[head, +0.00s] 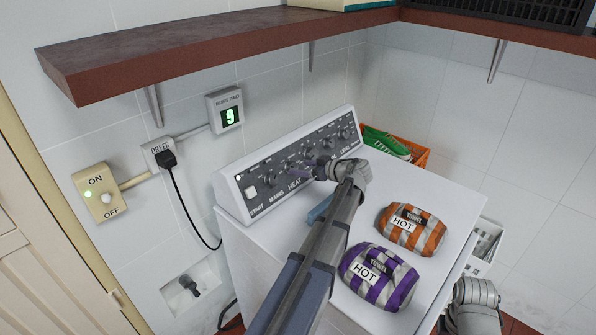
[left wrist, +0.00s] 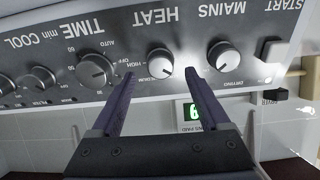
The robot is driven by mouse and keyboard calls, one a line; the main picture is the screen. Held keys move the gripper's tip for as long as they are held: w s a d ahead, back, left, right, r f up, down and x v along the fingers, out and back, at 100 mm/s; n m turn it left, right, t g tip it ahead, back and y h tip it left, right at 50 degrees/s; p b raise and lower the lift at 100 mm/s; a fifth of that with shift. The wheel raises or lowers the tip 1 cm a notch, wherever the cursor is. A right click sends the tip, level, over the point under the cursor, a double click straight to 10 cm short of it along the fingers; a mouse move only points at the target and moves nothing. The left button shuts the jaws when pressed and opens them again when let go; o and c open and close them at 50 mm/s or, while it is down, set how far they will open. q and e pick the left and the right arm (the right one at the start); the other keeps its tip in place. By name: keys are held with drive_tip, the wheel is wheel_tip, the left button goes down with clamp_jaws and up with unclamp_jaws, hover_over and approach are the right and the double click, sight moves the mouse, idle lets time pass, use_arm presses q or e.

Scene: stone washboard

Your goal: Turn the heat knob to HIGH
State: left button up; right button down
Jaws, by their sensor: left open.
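The dryer's control panel (head: 290,165) runs along the back of the white top, with a row of dark knobs. The heat knob (left wrist: 160,63), under the upside-down HEAT label, shows in the left wrist view; its white mark is visible, but I cannot tell its setting. My left gripper (left wrist: 160,73) is open, its two purple fingers on either side of the heat knob with gaps to it. In the head view my left gripper (head: 300,169) is at the panel and hides part of it. My right gripper is out of view; only part of my right arm shows at bottom right.
The mains knob (left wrist: 222,55) and time knob (left wrist: 97,70) flank the heat knob closely. A purple-striped towel bundle (head: 405,283) and an orange-striped one (head: 428,241) lie on the dryer top. A brown shelf (head: 200,52) overhangs behind. An orange crate (head: 420,155) stands beyond.

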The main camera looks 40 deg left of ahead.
sight(294, 167)
use_arm(q)
drive_tip(key=shift+b+x, duration=0.4)
drive_tip(key=shift+x, duration=1.3)
drive_tip(key=shift+c, duration=0.4)
clamp_jaws()
